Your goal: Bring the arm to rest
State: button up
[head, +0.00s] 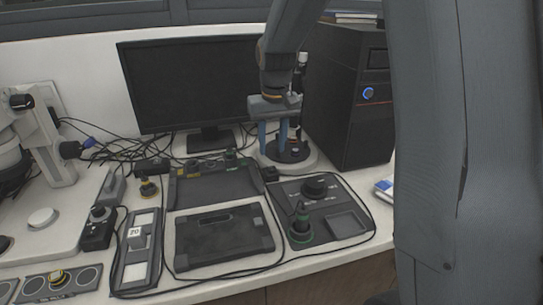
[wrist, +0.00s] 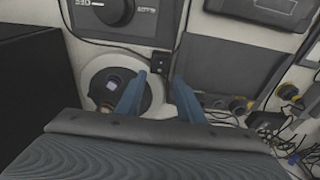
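My gripper (head: 273,138) hangs from my arm in front of the monitor, pointing down. Its two blue fingers stand apart with nothing between them. In the wrist view the gripper (wrist: 159,79) is open, with the bench surface and a cable showing between its fingertips. A round white base with a dark disc (head: 290,152) stands just behind and right of the fingers in the head view. The disc also shows in the wrist view (wrist: 153,100), lower left, partly hidden by the left finger. I cannot tell the exact height of the fingers above the bench.
A black computer tower (head: 345,100) stands close at the right. The monitor (head: 185,85) is behind. A control box with a knob (head: 350,197), a dark tray (head: 215,187) and a flat dark panel (head: 222,238) lie in front. Cables run across the bench.

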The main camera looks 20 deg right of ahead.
jog(key=shift+s+r, duration=0.15)
jog(key=shift+r, duration=0.6)
